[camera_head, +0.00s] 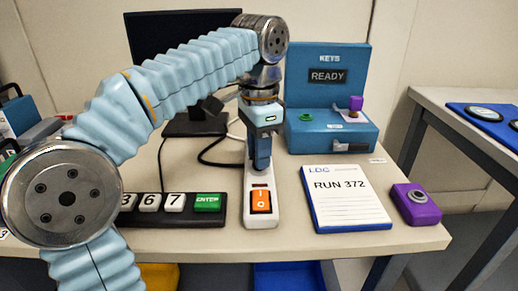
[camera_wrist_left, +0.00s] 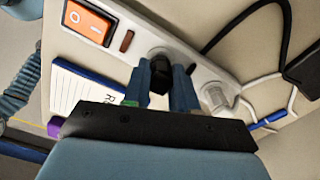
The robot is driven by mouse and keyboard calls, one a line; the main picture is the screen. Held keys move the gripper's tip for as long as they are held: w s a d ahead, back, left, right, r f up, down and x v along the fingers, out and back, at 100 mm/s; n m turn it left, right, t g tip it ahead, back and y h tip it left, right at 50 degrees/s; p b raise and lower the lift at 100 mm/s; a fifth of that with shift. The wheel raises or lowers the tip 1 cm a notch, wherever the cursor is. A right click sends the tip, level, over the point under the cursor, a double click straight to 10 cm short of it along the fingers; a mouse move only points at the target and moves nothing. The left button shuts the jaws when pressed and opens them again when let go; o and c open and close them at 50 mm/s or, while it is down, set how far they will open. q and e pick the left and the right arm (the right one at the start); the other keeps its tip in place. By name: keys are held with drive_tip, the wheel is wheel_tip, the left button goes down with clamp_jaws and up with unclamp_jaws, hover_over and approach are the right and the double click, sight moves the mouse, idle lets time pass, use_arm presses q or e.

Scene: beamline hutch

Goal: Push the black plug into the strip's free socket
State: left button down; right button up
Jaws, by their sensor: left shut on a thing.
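The white power strip (camera_head: 263,212) lies on the table with its orange rocker switch (camera_head: 261,200) at the near end; it also crosses the left wrist view (camera_wrist_left: 140,25). My left gripper (camera_head: 262,163) points down over the strip behind the switch. Its blue fingers are shut on the black plug (camera_wrist_left: 160,74), seen between them in the left wrist view. The plug is over a round grey socket; I cannot tell whether it is in it. A whitish plug (camera_wrist_left: 215,98) sits farther along the strip. The head view hides the black plug behind the fingers. My right gripper is not in view.
A keypad (camera_head: 165,211) lies left of the strip, a RUN 372 notepad (camera_head: 346,199) to its right. A purple box (camera_head: 415,204) is near the right edge. A blue READY case (camera_head: 330,135) and a monitor (camera_head: 170,35) stand behind. Black and white cables trail behind the strip.

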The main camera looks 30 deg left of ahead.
use_arm(q)
drive_tip(key=shift+f, duration=0.15)
drive_tip(key=c, duration=0.8)
unclamp_jaws()
drive_tip(key=shift+r, duration=0.2)
wheel_tip(320, 180, up, 12)
drive_tip(key=p, duration=0.4)
drive_tip(key=shift+f, duration=0.15)
